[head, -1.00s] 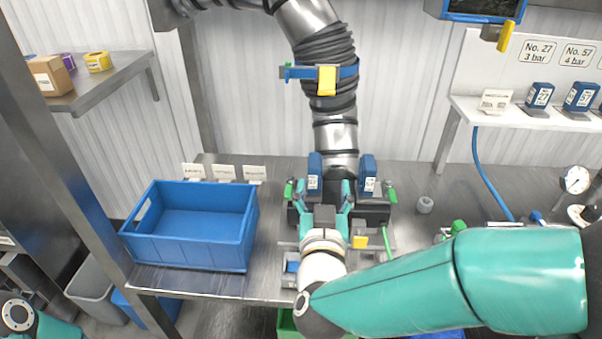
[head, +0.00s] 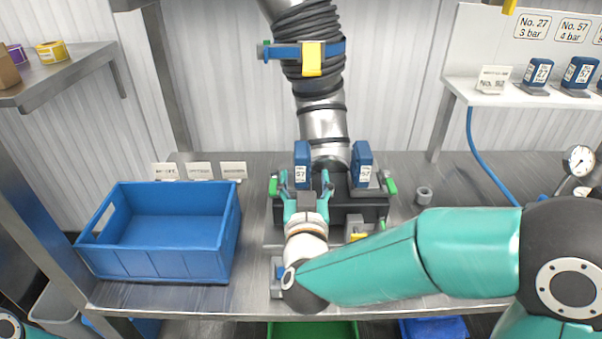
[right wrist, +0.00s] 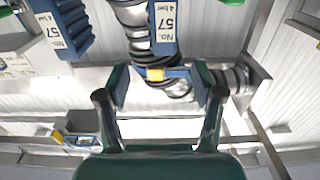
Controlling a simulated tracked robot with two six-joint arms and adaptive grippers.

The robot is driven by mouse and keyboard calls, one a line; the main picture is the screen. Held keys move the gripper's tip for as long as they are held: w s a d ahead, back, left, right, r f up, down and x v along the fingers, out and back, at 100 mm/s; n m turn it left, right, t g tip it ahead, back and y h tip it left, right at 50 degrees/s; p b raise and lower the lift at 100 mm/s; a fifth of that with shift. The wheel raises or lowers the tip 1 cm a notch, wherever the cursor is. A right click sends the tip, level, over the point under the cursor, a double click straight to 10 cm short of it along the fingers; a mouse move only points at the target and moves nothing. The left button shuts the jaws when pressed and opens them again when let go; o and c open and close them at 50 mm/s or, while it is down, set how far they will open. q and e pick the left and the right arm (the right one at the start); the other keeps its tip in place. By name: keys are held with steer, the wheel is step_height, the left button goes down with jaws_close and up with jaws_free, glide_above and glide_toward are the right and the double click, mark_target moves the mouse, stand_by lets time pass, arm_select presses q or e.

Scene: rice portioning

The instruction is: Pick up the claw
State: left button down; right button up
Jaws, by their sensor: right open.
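Two blue blocks stand on the black holder (head: 350,212), a left blue block (head: 301,160) and a right blue block (head: 362,162). I take these blocks for the claws, but no label says so. My right gripper (head: 307,180) is open and empty, its teal fingers close in front of the left block and spread to either side of it. In the right wrist view, a blue block (right wrist: 162,28) marked No. 57, 4 bar is ahead between the fingers (right wrist: 162,90). Another block marked 57 (right wrist: 62,28) is at upper left. My left gripper is out of view.
An empty blue crate (head: 165,262) stands on the left of the steel bench. A ribbed hose (head: 322,85) hangs behind the holder. More blue blocks (head: 538,75) stand on the right shelf. A small grey ring (head: 424,194) lies right of the holder.

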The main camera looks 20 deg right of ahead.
mark_target(304, 161)
steer(key=p+x, duration=0.1)
steer(key=x, duration=0.6)
steer(key=p+x, duration=0.2)
steer(key=x, duration=0.2)
steer(key=shift+w+f, duration=0.1)
steer(key=shift+w, duration=0.15)
steer(key=shift+w+d+f, duration=0.1)
steer(key=shift+w, duration=0.35)
steer(key=c, duration=1.3)
jaws_close()
